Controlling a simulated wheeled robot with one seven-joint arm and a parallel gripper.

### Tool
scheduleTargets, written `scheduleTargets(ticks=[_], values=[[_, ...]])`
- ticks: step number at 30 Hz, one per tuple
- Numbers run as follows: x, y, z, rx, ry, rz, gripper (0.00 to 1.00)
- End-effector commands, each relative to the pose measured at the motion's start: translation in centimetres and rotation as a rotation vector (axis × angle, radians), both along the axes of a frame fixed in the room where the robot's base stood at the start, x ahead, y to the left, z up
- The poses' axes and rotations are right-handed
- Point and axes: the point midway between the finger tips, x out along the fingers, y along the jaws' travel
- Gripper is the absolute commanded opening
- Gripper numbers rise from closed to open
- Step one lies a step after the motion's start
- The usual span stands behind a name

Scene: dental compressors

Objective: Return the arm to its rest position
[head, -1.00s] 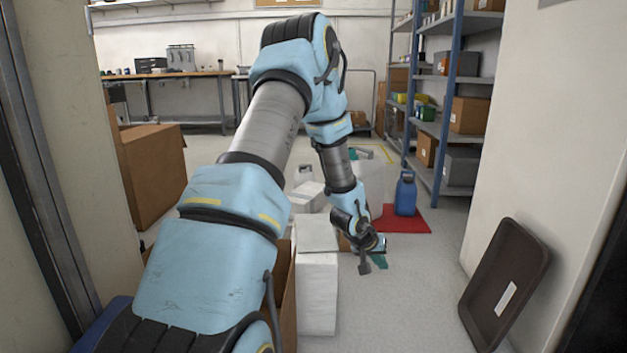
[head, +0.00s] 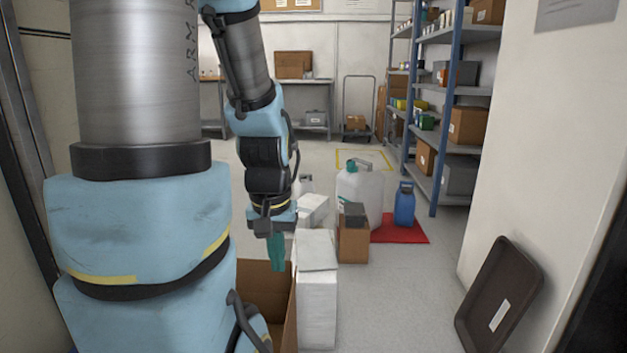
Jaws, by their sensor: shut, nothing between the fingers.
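My gripper (head: 277,262) hangs pointing down in the middle of the head view, with teal fingers that are shut and empty. It appears in front of or above the open cardboard box and just left of the white boxes; I cannot tell its exact height. My blue and grey arm fills the left side of the view, with its upper part cut off by the top edge. The arm is raised and bent, with the forearm coming down to the gripper.
An open cardboard box (head: 283,302) and stacked white boxes (head: 317,300) stand close by. Behind are a small brown carton (head: 353,245), a white jug (head: 360,190) and a blue jug (head: 404,205) on a red mat (head: 412,232). A dark tray (head: 497,295) leans on the right wall. Shelves (head: 450,130) stand behind.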

Motion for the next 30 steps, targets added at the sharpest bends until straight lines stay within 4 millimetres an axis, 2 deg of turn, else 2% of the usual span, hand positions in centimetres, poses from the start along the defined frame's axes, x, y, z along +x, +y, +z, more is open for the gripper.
scheduleTargets(ticks=[1,8,30], values=[[0.0,0.0,2.0,0.0,0.0,0.0,0.0],[0.1,0.0,6.9,0.001,-0.001,-0.001,0.0],[0.2,0.0,25.6,0.001,-0.002,-0.001,0.0]])
